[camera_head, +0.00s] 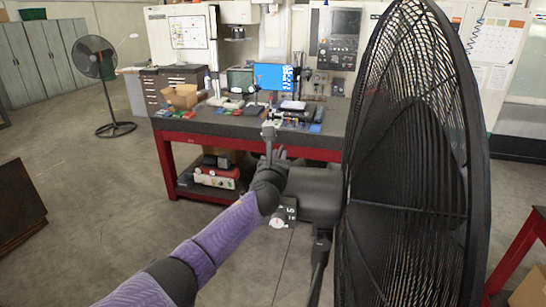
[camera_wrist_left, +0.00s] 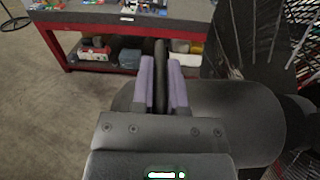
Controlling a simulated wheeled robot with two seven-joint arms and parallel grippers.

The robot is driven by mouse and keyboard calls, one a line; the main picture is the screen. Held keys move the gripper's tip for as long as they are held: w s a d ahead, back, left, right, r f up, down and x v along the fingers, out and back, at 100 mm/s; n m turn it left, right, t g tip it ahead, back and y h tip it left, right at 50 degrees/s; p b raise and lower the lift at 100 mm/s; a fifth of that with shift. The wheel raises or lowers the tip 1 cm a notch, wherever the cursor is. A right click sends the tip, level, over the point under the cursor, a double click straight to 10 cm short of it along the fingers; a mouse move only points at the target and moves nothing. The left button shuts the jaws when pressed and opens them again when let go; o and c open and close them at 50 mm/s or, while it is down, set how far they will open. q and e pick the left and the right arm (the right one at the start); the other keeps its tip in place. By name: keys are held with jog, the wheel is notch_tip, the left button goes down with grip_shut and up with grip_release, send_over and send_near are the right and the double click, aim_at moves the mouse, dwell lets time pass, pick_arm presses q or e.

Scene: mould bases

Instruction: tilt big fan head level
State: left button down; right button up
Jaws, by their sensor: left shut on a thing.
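The big fan's head (camera_head: 420,170) fills the right of the head view, its black wire cage seen nearly side-on and its top and bottom cut off by the frame. Its dark motor housing (camera_head: 318,195) sticks out to the left behind the cage; the housing also shows in the left wrist view (camera_wrist_left: 240,115). My left gripper (camera_head: 272,160) is at the rear end of the housing. Its purple fingers (camera_wrist_left: 161,85) are shut on a dark upright handle (camera_wrist_left: 160,48), whose knobbed top (camera_head: 268,132) rises above the hand. My right gripper is out of view.
A red-legged workbench (camera_head: 240,122) with tools and a monitor (camera_head: 272,77) stands behind. A smaller fan (camera_head: 95,58) stands at the far left.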

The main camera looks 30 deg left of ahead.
pick_arm(q)
jog(key=c, duration=0.6)
grip_release()
jog(key=shift+d, duration=0.2)
jog(key=shift+c, duration=0.2)
jog(key=shift+a, duration=0.1)
jog(key=shift+s, duration=0.1)
jog(key=shift+s, duration=0.3)
jog(key=v, duration=0.9)
